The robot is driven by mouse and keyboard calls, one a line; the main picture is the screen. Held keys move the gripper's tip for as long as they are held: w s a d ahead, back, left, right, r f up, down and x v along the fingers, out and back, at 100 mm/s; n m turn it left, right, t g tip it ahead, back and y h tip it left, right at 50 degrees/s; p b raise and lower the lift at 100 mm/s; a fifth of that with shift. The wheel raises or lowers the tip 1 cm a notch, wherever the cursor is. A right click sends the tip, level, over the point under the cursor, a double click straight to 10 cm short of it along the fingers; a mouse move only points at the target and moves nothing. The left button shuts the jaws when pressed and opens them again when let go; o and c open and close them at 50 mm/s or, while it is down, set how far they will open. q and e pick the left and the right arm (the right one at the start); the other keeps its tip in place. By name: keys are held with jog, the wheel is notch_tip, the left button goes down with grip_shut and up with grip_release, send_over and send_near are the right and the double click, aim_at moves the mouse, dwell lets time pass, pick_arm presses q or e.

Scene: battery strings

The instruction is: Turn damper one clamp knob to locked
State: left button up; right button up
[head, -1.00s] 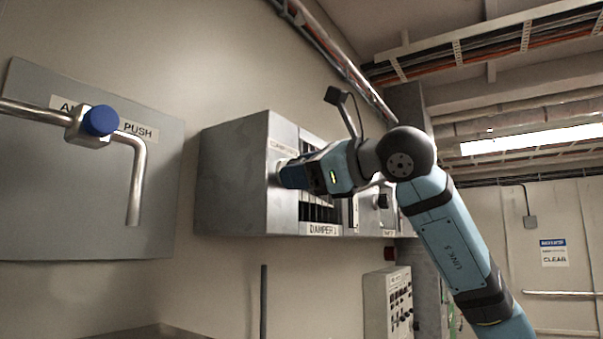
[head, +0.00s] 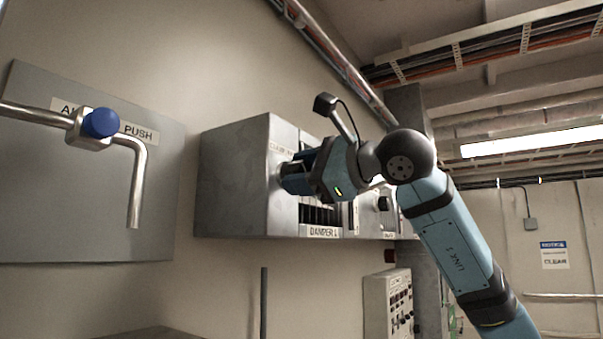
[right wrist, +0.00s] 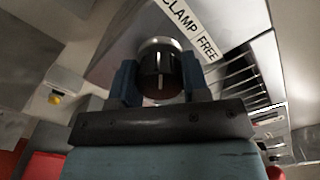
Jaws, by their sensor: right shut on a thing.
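The damper one box (head: 235,180) is a grey metal housing on the wall, with a "DAMPER 1" label (head: 322,231) below its louvres. In the right wrist view, the black clamp knob (right wrist: 160,72) with a white pointer line sits on a silver collar beside a label reading "CLAMP FREE" (right wrist: 190,28). My right gripper (right wrist: 158,80) has its two blue fingers on either side of the knob and is shut on it. In the head view, my right gripper (head: 290,176) hides the knob against the box front. My left gripper is not in view.
Left of the box is a wall plate (head: 60,190) with a bent metal pipe (head: 139,180) and a blue push button (head: 101,122). A control panel (head: 388,300) is below the box. Pipes and cable trays (head: 480,45) run overhead.

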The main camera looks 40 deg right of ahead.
jog(key=o, duration=0.9)
jog(key=shift+s, duration=0.1)
jog(key=b+v, duration=0.3)
jog(key=v, duration=1)
jog(key=shift+s+d, duration=0.2)
jog(key=shift+s, duration=0.1)
